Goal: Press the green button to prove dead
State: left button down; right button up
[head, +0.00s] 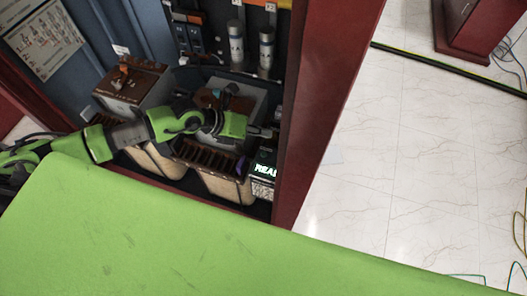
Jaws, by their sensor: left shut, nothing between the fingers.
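My left arm reaches in from the left into the open red and blue cabinet. My left gripper (268,133) is shut and empty, near the cabinet's right side. Just below it is a small dark device with a lit display (265,169) that shows green-white letters, partly cut off by the red cabinet edge. I cannot make out a green button; it may be hidden or too small to tell. Whether the gripper touches the device cannot be told. My right gripper is not in view.
Beige bins with dark slotted tops (222,183) and a brown-topped box (130,83) fill the cabinet. Two grey cylinders (266,48) stand at the back. The red cabinet side (318,110) is close to my gripper's right. White tiled floor (410,150) lies beyond.

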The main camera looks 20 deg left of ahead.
pick_arm(q)
jog(key=shift+a+f, duration=0.2)
jog(key=shift+a, duration=0.2)
jog(key=shift+f, duration=0.15)
jog(key=b, duration=0.7)
send_over(261, 154)
notch_tip(261, 154, down, 7)
jog(key=shift+d+f, duration=0.1)
jog(key=shift+f, duration=0.1)
jog(key=shift+f+b, duration=0.4)
jog(key=shift+f, duration=0.15)
jog(key=shift+f, duration=0.15)
jog(key=shift+f, duration=0.25)
dwell(0.4)
